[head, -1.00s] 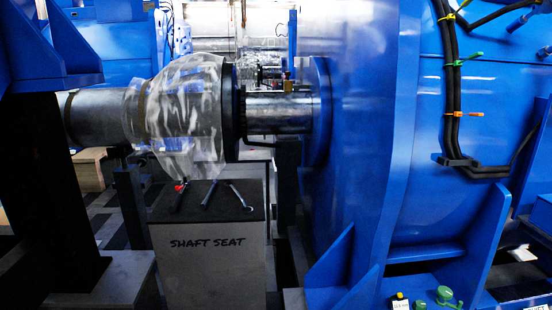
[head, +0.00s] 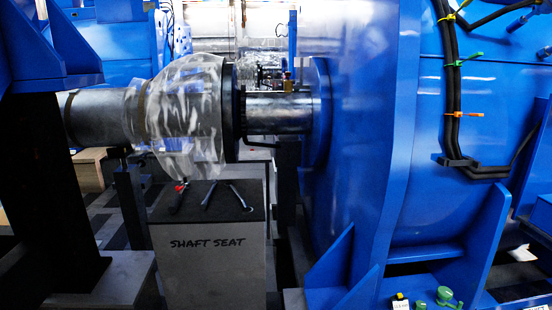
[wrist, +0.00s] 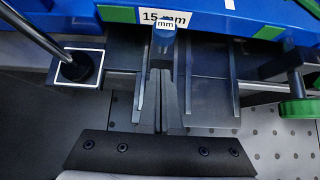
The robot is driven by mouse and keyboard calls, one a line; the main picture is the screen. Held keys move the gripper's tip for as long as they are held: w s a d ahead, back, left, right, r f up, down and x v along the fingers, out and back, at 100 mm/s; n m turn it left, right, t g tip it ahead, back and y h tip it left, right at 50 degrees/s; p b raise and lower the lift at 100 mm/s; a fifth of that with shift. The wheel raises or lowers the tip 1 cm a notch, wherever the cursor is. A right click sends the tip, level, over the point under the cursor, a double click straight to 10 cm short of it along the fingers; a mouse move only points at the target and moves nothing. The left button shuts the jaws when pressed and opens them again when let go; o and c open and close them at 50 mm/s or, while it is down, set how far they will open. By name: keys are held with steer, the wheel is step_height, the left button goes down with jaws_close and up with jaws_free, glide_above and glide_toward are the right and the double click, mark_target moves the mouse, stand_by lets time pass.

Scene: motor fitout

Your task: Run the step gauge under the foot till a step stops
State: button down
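In the wrist view, my gripper (wrist: 166,78) shows as two dark fingers close together, reaching up from a dark plate with screws. A blue piece (wrist: 164,46) with a small "mm" tag, apparently the step gauge, stands between the fingertips. Its steps are hidden. Just beyond it is a blue edge, apparently the foot (wrist: 222,20), with a white "15 mm" label and green patches. The tag overlaps the label in the picture; I cannot tell whether the gauge touches the foot. My gripper is not visible in the head view.
In the wrist view, a rod in a square plate (wrist: 76,66) stands left and a green knob (wrist: 299,108) right. In the head view, a big blue motor housing (head: 365,150) fills the right, beside a plastic-wrapped shaft coupling (head: 185,110) above the "SHAFT SEAT" stand (head: 210,275).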

steer(key=shift+w, duration=0.1)
steer(key=shift+w+b, duration=0.3)
steer(key=shift+w, duration=0.05)
stand_by(0.7)
steer(key=shift+s+r+p, duration=0.1)
steer(key=shift+s+p, duration=0.45)
steer(key=shift+s, duration=0.2)
steer(key=shift+s+d+p, duration=0.15)
steer(key=shift+s+p, duration=0.45)
steer(key=shift+s, duration=0.7)
steer(key=w+r+p+v, duration=0.1)
steer(key=p+v, duration=0.5)
steer(key=v, duration=0.1)
